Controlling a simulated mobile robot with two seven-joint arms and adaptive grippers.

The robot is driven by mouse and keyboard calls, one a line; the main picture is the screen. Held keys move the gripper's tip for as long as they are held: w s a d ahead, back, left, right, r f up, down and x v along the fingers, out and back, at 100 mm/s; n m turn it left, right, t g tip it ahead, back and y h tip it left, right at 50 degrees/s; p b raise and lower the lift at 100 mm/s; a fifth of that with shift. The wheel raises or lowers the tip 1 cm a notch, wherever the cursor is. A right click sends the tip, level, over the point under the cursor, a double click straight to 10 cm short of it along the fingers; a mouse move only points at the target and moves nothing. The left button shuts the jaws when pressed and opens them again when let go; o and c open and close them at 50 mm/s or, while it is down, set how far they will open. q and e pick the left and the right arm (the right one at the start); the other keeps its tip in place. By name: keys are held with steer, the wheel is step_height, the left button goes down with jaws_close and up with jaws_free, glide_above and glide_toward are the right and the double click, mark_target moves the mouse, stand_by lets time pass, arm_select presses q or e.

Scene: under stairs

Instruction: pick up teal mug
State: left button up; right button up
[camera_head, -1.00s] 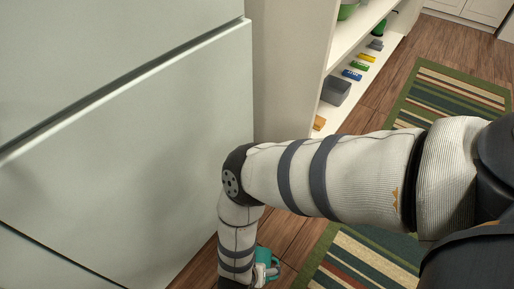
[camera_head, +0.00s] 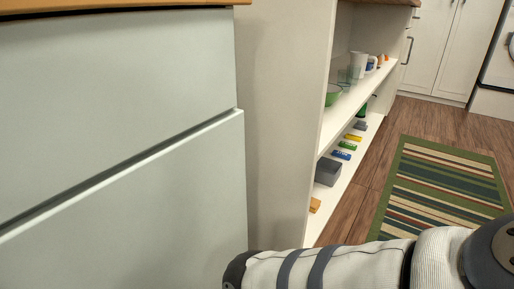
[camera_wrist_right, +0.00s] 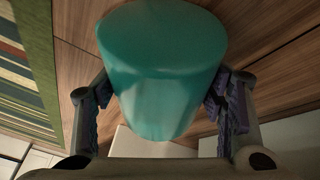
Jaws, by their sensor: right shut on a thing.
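The teal mug (camera_wrist_right: 160,70) fills the middle of the right wrist view, its smooth side facing the camera. My right gripper (camera_wrist_right: 163,100) is shut on it, with one dark finger pad against each side. Wooden floor shows behind the mug. No handle can be made out in this view. In the head view, only my right upper arm shows at the bottom; the right gripper and the mug are out of that frame. My left gripper is in neither view.
A pale green drawer front (camera_head: 120,180) stands close on the left. An open white shelf (camera_head: 350,105) holds a green bowl (camera_head: 333,95), glasses, cups and several small boxes. A striped rug (camera_head: 440,190) lies on the wooden floor (camera_head: 365,200) at right.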

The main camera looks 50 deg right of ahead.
steer(key=shift+r, duration=0.35)
steer(key=r, duration=0.1)
steer(key=r+p, duration=0.2)
steer(key=shift+a+r, duration=0.3)
steer(key=shift+r, duration=0.05)
steer(key=a+r+p, duration=0.1)
steer(key=r, duration=0.1)
steer(key=s+a+r+p, duration=0.1)
steer(key=a+r, duration=0.1)
steer(key=shift+s+a+r, duration=0.1)
steer(key=shift+a+r, duration=0.05)
steer(key=shift+a, duration=0.1)
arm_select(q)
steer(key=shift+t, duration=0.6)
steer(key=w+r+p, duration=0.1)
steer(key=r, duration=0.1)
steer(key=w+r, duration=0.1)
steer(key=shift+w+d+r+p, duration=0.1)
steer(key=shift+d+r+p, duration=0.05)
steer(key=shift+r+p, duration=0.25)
arm_select(e)
steer(key=s+a+r, duration=0.3)
steer(key=a+r, duration=0.1)
steer(key=a, duration=0.5)
steer(key=shift+s+r, duration=0.15)
steer(key=shift+s, duration=0.15)
steer(key=o, duration=0.6)
steer(key=c, duration=0.7)
steer(key=shift+c, duration=0.2)
